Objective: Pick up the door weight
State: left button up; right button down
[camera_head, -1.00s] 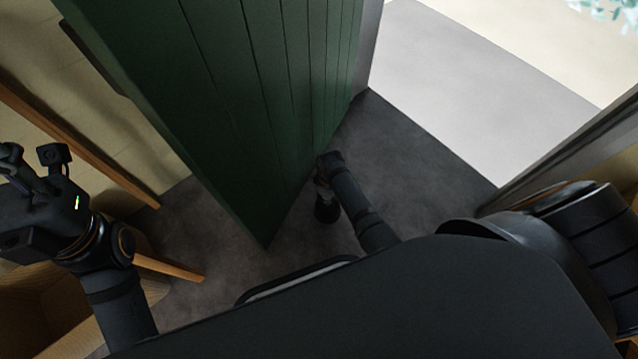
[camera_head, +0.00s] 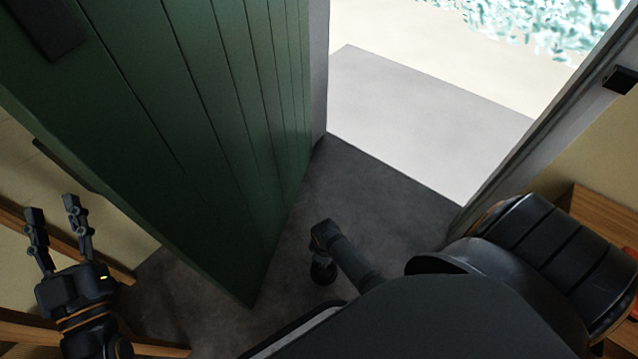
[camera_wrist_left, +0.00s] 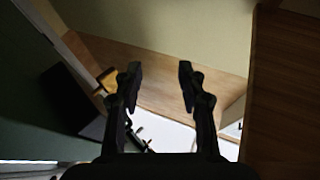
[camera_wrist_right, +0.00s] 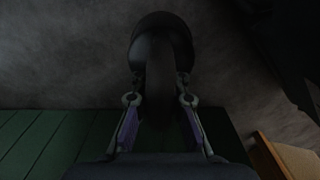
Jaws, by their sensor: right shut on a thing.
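The door weight (camera_wrist_right: 162,32) is a dark, rounded, handle-like shape in the right wrist view, between and beyond my right gripper's fingers (camera_wrist_right: 160,90). My right gripper is shut on it. In the head view the weight (camera_head: 323,272) is a small dark shape just below my right gripper (camera_head: 321,252), over the dark floor near the green door's lower edge. Whether it touches the floor I cannot tell. My left gripper (camera_head: 55,222) is open and empty at the left; its two spread fingers also show in the left wrist view (camera_wrist_left: 160,85).
The green plank door (camera_head: 200,130) stands open left of my right arm. The bright doorway with a pale slab (camera_head: 420,120) lies beyond. The door frame (camera_head: 545,130) and a wooden piece (camera_head: 600,215) are at the right. Grey floor (camera_head: 370,195) before the doorway is clear.

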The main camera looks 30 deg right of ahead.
jog(key=shift+s+d+r+p, duration=0.1)
jog(key=shift+s+d+p, duration=0.1)
jog(key=shift+s, duration=0.25)
jog(key=shift+s+d+p, duration=0.15)
jog(key=shift+s, duration=0.3)
pick_arm(q)
notch_tip(320, 180, down, 9)
jog(key=g, duration=0.4)
jog(key=shift+w+y, duration=0.3)
pick_arm(e)
jog(key=shift+s, duration=0.1)
